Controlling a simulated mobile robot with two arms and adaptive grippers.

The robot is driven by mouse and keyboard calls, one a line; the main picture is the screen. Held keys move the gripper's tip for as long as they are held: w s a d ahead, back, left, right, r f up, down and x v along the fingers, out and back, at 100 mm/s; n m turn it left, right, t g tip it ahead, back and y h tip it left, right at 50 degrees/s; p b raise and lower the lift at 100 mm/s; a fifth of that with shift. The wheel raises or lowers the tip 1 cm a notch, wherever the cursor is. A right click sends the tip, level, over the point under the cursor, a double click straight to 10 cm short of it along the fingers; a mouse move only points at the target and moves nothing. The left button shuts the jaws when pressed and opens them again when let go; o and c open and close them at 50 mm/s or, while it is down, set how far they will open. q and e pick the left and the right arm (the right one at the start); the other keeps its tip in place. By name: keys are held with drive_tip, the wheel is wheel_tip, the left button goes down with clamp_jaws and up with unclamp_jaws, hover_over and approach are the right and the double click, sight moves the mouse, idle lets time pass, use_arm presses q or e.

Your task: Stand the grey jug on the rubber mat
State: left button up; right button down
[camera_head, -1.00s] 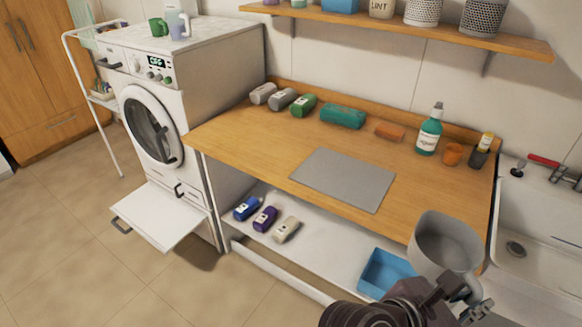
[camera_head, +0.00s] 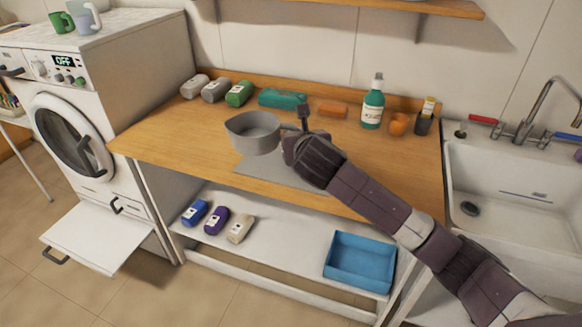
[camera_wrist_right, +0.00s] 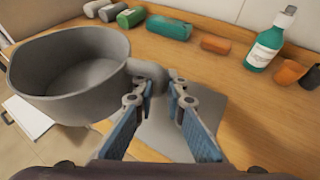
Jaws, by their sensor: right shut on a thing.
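The grey jug (camera_head: 254,134) is upright, open top up, over the far left part of the grey rubber mat (camera_head: 270,172) in the head view. It covers part of the mat, and its gap above the mat is hard to judge. My right gripper (camera_head: 294,137) comes in from the right and is shut on the jug's handle. In the right wrist view the jug (camera_wrist_right: 75,80) is at the left, with its handle between the fingers (camera_wrist_right: 160,85). Bare mat (camera_wrist_right: 207,108) shows beside the fingers. My left gripper is not in view.
Grey and green bottles (camera_head: 239,93), a teal pack (camera_head: 283,99) and an orange block (camera_head: 332,108) lie along the back. A teal spray bottle (camera_head: 373,104) and an orange cup (camera_head: 398,124) stand at right. The counter's left part (camera_head: 165,135) is clear.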

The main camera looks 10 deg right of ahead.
drive_tip(key=w+d+r+b, duration=0.2)
drive_tip(key=w+d+r, duration=0.3)
drive_tip(key=d+r, duration=0.25)
drive_tip(key=shift+n+y, duration=0.3)
drive_tip(key=shift+y, duration=0.1)
wheel_tip(320, 180, down, 21)
drive_tip(key=shift+w+d+r, duration=0.1)
drive_tip(key=shift+w+r, duration=0.05)
drive_tip(key=c, duration=2)
unclamp_jaws()
drive_tip(key=shift+o, duration=0.2)
